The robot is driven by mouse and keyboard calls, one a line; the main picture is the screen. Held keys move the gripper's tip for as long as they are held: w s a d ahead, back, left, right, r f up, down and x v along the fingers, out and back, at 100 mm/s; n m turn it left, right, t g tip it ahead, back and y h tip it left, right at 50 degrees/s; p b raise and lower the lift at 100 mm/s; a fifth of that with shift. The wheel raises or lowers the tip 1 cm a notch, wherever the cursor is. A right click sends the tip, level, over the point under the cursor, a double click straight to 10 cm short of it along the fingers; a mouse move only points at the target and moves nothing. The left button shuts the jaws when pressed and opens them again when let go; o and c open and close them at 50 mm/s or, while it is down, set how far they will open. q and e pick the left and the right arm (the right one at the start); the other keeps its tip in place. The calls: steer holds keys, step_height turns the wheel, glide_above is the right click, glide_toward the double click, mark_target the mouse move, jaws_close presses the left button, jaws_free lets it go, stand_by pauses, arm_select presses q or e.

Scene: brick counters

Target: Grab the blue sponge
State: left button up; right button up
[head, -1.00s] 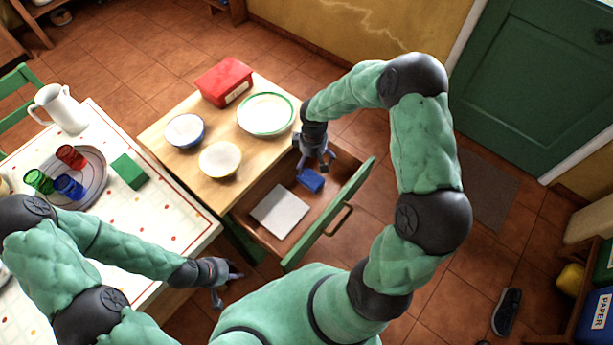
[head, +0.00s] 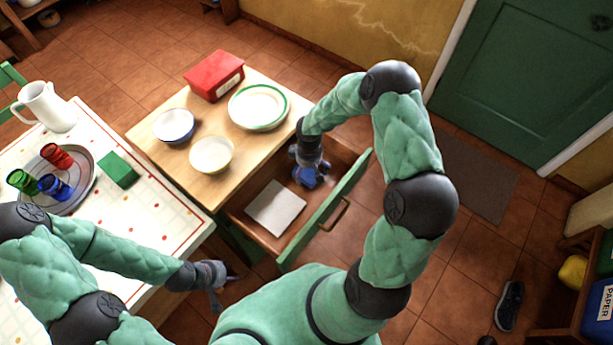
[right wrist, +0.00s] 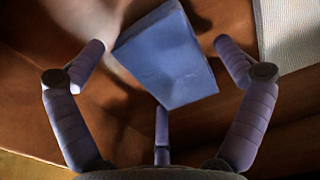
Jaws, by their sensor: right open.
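The blue sponge (head: 307,180) lies in the open drawer, near its back right end, mostly under my right gripper (head: 308,172). In the right wrist view the sponge (right wrist: 168,62) is a blue block between the spread fingers of my right gripper (right wrist: 160,75). The fingers are open around it, with gaps visible at the left and right; whether any finger touches it I cannot tell. My left gripper (head: 222,283) hangs beside the dining table's edge, away from the sponge. Its fingers are too small to judge.
The open drawer (head: 245,214) has a green front (head: 330,205) and holds a whitish flat cloth or pad (head: 275,207). The wooden top (head: 165,168) above carries bowls, a plate (head: 258,106) and a red box (head: 214,76). A green block (head: 119,169) lies on the table at left.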

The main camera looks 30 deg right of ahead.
steer(key=shift+f, duration=0.1)
steer(key=shift+c, duration=0.3)
steer(key=c, duration=0.7)
steer(key=shift+c, duration=0.2)
